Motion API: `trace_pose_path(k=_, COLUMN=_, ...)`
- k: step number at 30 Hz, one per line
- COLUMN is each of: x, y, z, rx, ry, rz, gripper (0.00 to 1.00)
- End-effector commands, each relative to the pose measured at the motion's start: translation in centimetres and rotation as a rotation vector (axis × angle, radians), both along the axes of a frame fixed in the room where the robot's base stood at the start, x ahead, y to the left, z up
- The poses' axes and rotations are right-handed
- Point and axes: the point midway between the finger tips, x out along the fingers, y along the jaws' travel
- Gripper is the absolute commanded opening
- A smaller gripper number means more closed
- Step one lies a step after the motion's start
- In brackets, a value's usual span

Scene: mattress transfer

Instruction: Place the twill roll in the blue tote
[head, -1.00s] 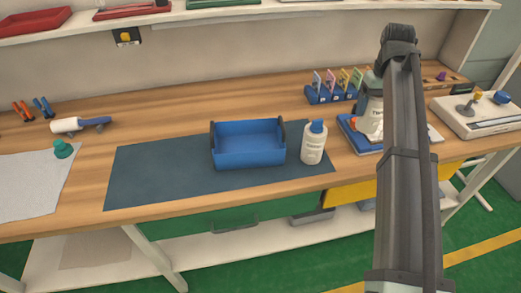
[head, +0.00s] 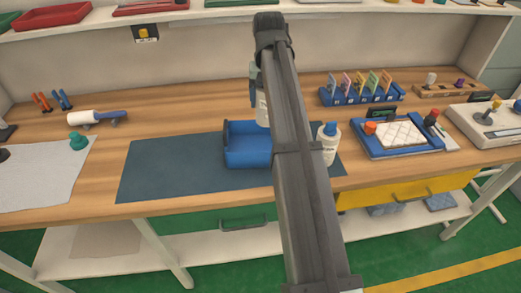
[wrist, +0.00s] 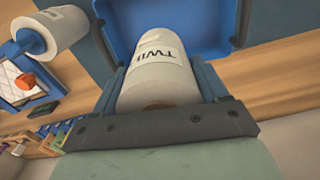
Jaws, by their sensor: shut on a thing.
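My gripper (wrist: 158,85) is shut on the twill roll (wrist: 157,62), a white cylinder with dark "TWILL" lettering, partly readable in the wrist view. The blue tote (head: 248,156) stands on the dark mat, open at the top. In the head view the roll (head: 261,110) is held upright above the tote's back part. My arm hides part of the roll, most of the gripper and the tote's right side. In the wrist view the tote (wrist: 228,22) shows just beyond the roll, with a gap I cannot judge.
A blue tray (head: 410,150) with a white quilted pad lies farther right. The dark mat (head: 165,172) is clear left of the tote. A card rack (head: 360,96) stands behind.

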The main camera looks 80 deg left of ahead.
Motion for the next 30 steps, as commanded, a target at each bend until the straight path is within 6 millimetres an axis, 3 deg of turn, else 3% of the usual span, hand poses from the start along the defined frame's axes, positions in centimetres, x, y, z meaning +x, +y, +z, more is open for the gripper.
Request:
trace_pose_path(k=4, x=-1.5, y=-0.9, z=-0.7, rx=0.0, ry=0.0, rz=-0.08, gripper=0.29)
trace_pose_path(k=11, x=-2.1, y=-1.3, z=-1.8, rx=-0.001, ry=0.0, rz=-0.125, gripper=0.29)
trace_pose_path(k=21, x=-2.1, y=-1.3, z=-6.7, rx=-0.001, ry=0.0, rz=-0.124, gripper=0.29)
trace_pose_path(k=30, x=-2.1, y=-1.2, z=-9.2, rx=-0.001, ry=0.0, rz=-0.123, gripper=0.29)
